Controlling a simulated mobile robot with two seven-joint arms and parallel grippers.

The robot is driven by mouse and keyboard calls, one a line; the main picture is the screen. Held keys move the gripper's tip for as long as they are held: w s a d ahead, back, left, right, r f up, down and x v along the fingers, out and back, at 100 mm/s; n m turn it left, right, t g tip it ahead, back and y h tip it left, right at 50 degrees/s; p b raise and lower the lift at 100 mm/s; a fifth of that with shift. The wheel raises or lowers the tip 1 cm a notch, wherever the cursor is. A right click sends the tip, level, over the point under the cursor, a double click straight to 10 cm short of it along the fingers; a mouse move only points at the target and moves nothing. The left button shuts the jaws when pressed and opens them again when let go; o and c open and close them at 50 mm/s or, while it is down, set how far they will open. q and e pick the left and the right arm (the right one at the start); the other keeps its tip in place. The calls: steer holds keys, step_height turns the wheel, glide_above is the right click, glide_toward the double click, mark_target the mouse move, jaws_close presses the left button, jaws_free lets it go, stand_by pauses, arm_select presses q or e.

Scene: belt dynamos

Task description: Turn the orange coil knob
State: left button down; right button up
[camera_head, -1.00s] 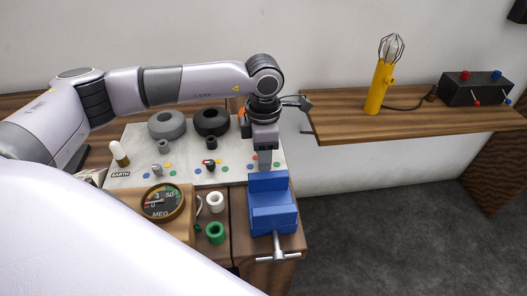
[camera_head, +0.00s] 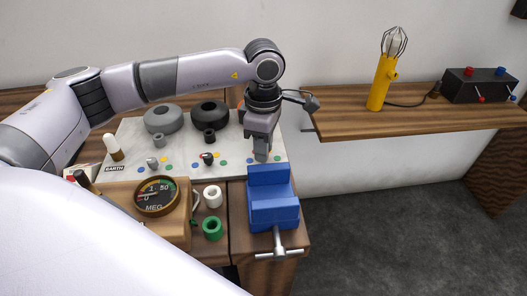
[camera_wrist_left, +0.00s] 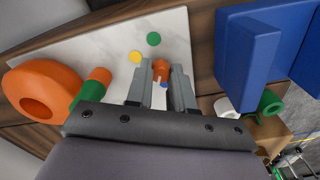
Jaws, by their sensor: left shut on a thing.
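The orange coil knob (camera_wrist_left: 160,68) is a small orange knob with a pale mark on the white panel, seen between my fingers in the left wrist view. My left gripper (camera_wrist_left: 161,84) is shut on it. In the head view my left gripper (camera_head: 261,154) points down at the right end of the white panel (camera_head: 130,135), just behind the blue vise, and hides the knob. A large orange coil (camera_wrist_left: 42,98) and a smaller orange and green cylinder (camera_wrist_left: 90,86) lie to the left in the wrist view. My right gripper is not in view.
The blue vise (camera_head: 272,212) stands close in front of the gripper. White (camera_head: 213,196) and green (camera_head: 212,228) rings and a MEG gauge (camera_head: 157,196) are nearer left. Grey (camera_head: 163,119) and black (camera_head: 209,113) coils stand behind. A yellow caged lamp (camera_head: 381,83) is on the right shelf.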

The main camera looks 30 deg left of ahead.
arm_select(q)
steer(key=m+b, duration=0.3)
steer(key=m, duration=0.3)
steer(key=shift+m+b, duration=0.45)
steer(key=shift+m, duration=0.05)
steer(key=shift+r, duration=0.1)
steer(key=c, duration=1)
jaws_free()
step_height(320, 180, up, 7)
steer(key=shift+f, duration=0.2)
steer(key=shift+r, duration=0.25)
